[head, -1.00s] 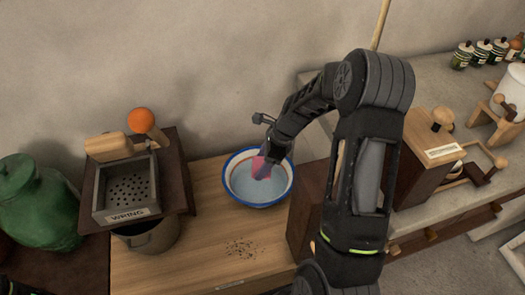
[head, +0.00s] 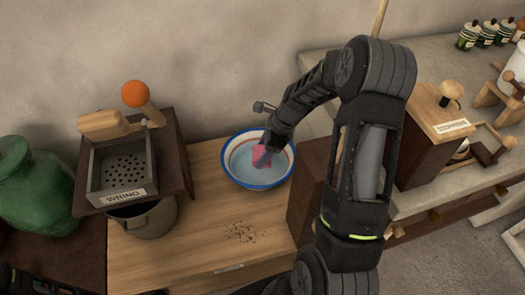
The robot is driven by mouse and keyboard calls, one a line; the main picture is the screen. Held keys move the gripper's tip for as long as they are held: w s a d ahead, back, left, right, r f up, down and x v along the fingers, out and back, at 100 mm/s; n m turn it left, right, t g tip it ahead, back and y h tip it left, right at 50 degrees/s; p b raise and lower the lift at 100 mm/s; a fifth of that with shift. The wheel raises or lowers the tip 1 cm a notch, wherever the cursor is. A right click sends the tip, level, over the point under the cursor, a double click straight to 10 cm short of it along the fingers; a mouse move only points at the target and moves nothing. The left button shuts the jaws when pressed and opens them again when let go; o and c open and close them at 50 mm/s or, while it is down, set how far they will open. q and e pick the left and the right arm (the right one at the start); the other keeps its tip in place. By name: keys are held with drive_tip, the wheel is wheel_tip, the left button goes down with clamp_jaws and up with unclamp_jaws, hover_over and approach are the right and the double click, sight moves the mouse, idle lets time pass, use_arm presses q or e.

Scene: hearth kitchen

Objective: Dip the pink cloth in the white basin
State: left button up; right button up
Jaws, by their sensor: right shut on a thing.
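The white basin (head: 233,172) with a blue rim stands on the wooden counter at the middle of the head view and holds pale blue water. My right gripper (head: 262,158) reaches down over the basin from the right and is shut on the pink cloth (head: 261,153). The cloth shows as a small pink patch at the fingertips, inside the basin's outline. I cannot tell how much of it is under the water. Part of it is hidden by the gripper.
A box marked WRING (head: 122,170) with a holed tray stands left of the basin, above a metal pot (head: 148,220). A green jar (head: 38,185) is at far left. Dark crumbs (head: 243,232) lie on the counter in front. A wooden box (head: 432,135) is at right.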

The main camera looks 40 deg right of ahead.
wheel_tip(320, 180, down, 2)
drive_tip(key=shift+f+b, duration=0.15)
drive_tip(key=shift+b, duration=0.55)
drive_tip(key=shift+f+b, duration=2.15)
drive_tip(key=shift+f, duration=1.4)
drive_tip(key=shift+f+b, duration=0.35)
drive_tip(key=shift+f, duration=0.2)
drive_tip(key=shift+s, duration=0.1)
